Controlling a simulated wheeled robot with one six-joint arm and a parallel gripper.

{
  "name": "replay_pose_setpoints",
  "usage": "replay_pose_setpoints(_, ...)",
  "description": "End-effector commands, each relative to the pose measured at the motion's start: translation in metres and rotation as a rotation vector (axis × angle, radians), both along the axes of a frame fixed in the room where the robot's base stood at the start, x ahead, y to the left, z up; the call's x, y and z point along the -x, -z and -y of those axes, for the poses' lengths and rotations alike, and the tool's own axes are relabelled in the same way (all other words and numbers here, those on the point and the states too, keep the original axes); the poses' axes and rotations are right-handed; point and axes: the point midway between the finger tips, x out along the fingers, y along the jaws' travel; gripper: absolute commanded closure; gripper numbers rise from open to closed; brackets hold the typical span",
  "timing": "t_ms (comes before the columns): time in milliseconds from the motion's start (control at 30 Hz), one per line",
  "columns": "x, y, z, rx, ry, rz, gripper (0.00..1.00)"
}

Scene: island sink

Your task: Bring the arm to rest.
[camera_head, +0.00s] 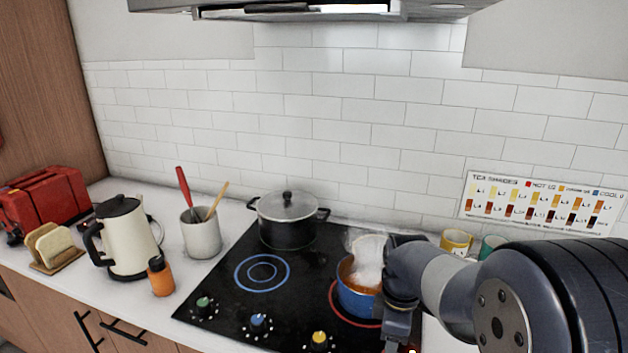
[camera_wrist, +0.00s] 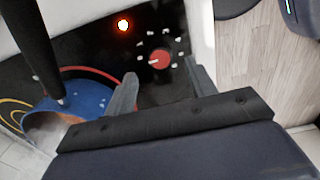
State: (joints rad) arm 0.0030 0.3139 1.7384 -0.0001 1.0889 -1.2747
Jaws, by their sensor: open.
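My arm reaches in from the right in the head view, over the right side of the black cooktop (camera_head: 215,300). My gripper (camera_wrist: 163,90) is open in the wrist view, with nothing between its fingers. It is above the cooktop's front edge, by a knob with a red centre (camera_wrist: 160,59). In the head view my wrist hides part of a blue pot (camera_head: 355,300), which stands on a red-ringed burner with white steam above it. The pot (camera_wrist: 78,118) also shows at the left of the wrist view, with its dark handle (camera_wrist: 38,45); the fingers appear apart from both.
A lidded black pot (camera_head: 287,228) stands at the back of the cooktop. A utensil crock (camera_head: 201,238), kettle (camera_head: 128,240), orange bottle (camera_head: 160,277) and red toaster (camera_head: 45,200) are at left. Yellow (camera_head: 456,241) and green cups stand behind my arm. A range hood (camera_head: 310,10) hangs above.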

Motion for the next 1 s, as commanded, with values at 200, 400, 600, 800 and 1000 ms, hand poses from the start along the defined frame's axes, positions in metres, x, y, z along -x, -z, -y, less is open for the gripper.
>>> replay_pose_setpoints(200,-0.001,-0.046,0.0,0.0,0.0,0.006,0.47)
replay_pose_setpoints(400,0.001,-0.039,0.0,0.0,0.0,-0.007,0.47)
replay_pose_setpoints(600,0.001,0.001,0.0,0.0,0.0,-0.006,0.47)
replay_pose_setpoints(800,0.001,0.041,0.0,0.0,0.0,-0.007,0.47)
replay_pose_setpoints(1000,0.0,0.046,0.0,0.0,0.13,0.0,0.47)
